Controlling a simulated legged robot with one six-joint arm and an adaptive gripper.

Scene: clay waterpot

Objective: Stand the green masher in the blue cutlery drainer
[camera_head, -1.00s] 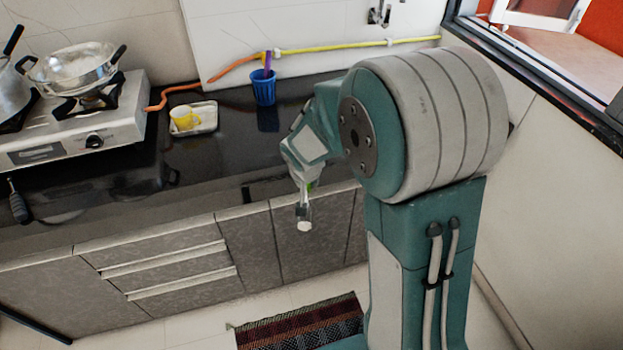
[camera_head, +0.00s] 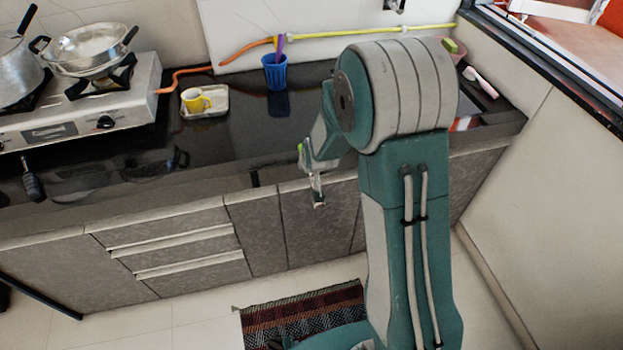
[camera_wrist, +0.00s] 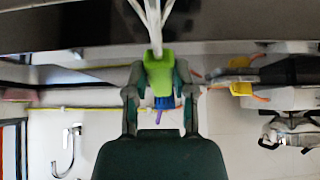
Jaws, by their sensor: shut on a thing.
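The blue cutlery drainer (camera_head: 275,74) stands upright on the dark worktop near the back wall, with a purple utensil (camera_head: 280,45) sticking out of it. My gripper (camera_wrist: 158,92) is shut on the green masher (camera_wrist: 159,68) by its green handle. The masher's metal wires (camera_wrist: 152,20) run to the top of the wrist view. In the head view, a bit of green (camera_head: 300,148) shows beside my gripper, at the worktop's front edge, apart from the drainer and nearer to me. The drainer (camera_wrist: 163,102) is partly hidden behind the handle in the wrist view.
A yellow cup (camera_head: 194,100) is on a pale tray (camera_head: 214,113) left of the drainer. A stove (camera_head: 90,105) with pots is farther left. An orange hose (camera_head: 190,75) runs behind. Dark worktop (camera_head: 235,150) in front of the drainer is clear.

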